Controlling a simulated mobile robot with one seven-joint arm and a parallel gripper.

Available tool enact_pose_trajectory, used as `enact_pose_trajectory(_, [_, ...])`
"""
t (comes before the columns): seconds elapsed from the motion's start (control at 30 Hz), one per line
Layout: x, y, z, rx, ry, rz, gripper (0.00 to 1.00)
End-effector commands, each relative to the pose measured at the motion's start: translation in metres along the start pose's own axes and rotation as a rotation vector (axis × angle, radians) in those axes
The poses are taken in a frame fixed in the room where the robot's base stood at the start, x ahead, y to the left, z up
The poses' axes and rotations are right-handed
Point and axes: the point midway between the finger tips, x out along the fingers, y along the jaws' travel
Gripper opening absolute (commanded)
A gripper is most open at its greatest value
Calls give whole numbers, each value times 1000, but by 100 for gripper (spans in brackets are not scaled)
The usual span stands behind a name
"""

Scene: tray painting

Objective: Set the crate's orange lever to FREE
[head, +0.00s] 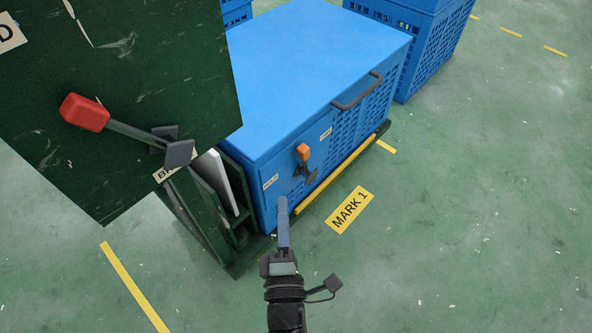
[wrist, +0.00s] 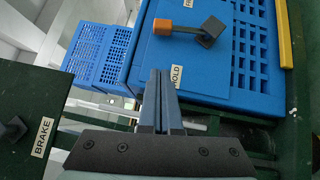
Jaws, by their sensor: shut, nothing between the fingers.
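The blue crate (head: 330,45) has an orange-knobbed lever (head: 303,152) on its front face, its dark pivot just below the knob. The knob stands between the HOLD label (head: 271,181) and the FREE label (head: 326,134). In the wrist view the orange knob (wrist: 163,27) is left of its pivot, with HOLD (wrist: 175,77) nearer my fingers and FREE (wrist: 163,3) at the top edge. My gripper (head: 283,200) is shut and empty, below and left of the lever near the HOLD corner. In the wrist view its fingertips (wrist: 158,75) are apart from the knob.
A dark green panel (head: 150,60) with a red-knobbed lever (head: 84,112) stands at left. Its BRAKE label (wrist: 42,137) shows in the wrist view. The crate has a dark handle (head: 358,91). A yellow bar (head: 335,176) runs along its foot. Floor right of MARK 1 (head: 350,210) is clear.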

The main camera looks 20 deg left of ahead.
Motion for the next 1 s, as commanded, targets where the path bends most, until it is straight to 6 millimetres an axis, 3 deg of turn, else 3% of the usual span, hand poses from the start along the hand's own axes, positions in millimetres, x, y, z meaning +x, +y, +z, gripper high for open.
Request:
enact_pose_trajectory(0.3, [64, -1, -1, -1, 2, 4, 0])
enact_pose_trajectory(0.4, [75, 2, 12, -1, -1, 1, 0])
enact_pose_trajectory(0.67, [89, 0, 27, 0, 0, 0, 0])
enact_pose_trajectory(1.0, [90, 0, 28, 1, 0, 0, 0])
